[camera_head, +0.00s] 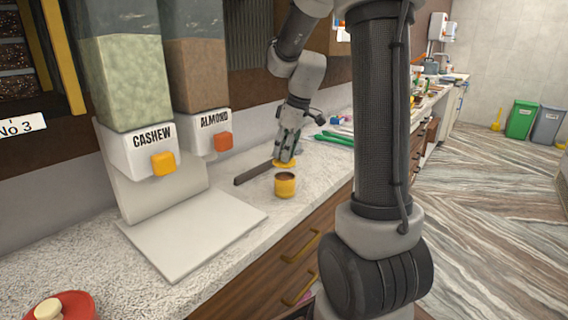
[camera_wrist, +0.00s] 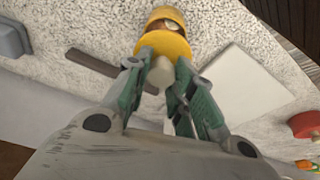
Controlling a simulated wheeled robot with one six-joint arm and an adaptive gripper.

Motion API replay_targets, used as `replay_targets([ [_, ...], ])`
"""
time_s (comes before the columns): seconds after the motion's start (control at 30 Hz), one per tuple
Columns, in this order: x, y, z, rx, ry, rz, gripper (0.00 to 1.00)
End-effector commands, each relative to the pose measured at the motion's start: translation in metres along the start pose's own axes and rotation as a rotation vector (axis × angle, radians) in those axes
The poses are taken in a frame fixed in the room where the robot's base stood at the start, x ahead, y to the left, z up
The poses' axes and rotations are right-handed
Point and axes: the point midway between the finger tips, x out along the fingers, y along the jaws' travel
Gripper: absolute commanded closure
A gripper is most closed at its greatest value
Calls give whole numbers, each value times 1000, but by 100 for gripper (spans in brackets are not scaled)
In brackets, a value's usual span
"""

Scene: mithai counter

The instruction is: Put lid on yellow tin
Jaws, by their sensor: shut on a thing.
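The open yellow tin (camera_head: 285,188) stands upright on the speckled counter, with brown showing inside its rim. In the wrist view the tin (camera_wrist: 166,13) is at the top edge, partly hidden by the lid. The yellow lid (camera_head: 285,164) is a round disc just behind the tin in the head view. In the wrist view the lid (camera_wrist: 163,42) has a pale knob toward me. My gripper (camera_head: 287,156) is shut on the lid's knob. The wrist view shows the green-padded fingers of my gripper (camera_wrist: 159,74) on either side of it. I cannot tell the lid's exact height above the counter.
A dark flat bar (camera_head: 254,172) lies left of the tin. A white dispenser base plate (camera_head: 190,235) covers the counter's front left, below the cashew (camera_head: 136,150) and almond (camera_head: 210,135) dispensers. Green-handled items (camera_head: 334,138) lie beyond my gripper. A red-lidded container (camera_head: 62,306) is at lower left.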

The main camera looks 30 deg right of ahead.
Motion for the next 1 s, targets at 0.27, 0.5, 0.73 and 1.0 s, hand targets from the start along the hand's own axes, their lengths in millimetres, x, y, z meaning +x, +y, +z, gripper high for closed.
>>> replay_targets([
  [0.27,34,0,10,2,-2,-1,100],
  [0.5,36,0,10,1,0,0,100],
  [0.73,42,0,12,1,0,0,100],
  [1.0,43,0,12,0,0,1,54],
])
